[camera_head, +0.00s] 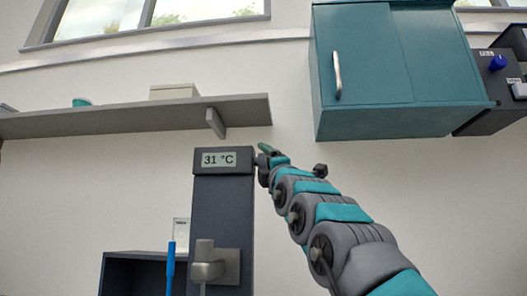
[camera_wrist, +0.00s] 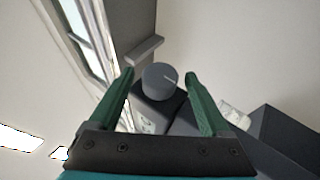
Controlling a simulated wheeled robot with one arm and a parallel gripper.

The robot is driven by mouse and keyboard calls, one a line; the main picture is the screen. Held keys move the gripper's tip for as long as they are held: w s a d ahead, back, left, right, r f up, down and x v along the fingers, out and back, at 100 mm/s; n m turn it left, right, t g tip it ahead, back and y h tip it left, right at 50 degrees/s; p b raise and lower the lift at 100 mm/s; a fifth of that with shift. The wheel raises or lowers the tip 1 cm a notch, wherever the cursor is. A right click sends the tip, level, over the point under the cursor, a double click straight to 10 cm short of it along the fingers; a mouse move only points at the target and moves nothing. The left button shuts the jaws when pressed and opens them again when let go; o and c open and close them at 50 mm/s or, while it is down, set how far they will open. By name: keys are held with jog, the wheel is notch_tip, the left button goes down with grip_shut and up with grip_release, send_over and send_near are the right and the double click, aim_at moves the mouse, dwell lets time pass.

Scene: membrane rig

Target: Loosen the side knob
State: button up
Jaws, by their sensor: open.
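My gripper (camera_wrist: 160,76) is open. Its two green fingers stand on either side of the knob in the picture, with a gap on each side. In the head view my gripper (camera_head: 267,150) is at the column's upper right side, and the knob cannot be made out clearly there.
A grey shelf (camera_head: 130,117) runs just above the column at left. A teal cabinet (camera_head: 395,70) hangs above my arm. A grey lever fitting (camera_head: 207,268) sits low on the column, and a blue tube (camera_head: 171,268) stands beside it.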

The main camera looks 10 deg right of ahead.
jog(key=shift+w+r+p, duration=0.3)
jog(key=shift+w, duration=0.2)
jog(key=shift+c, duration=0.4)
grip_shut()
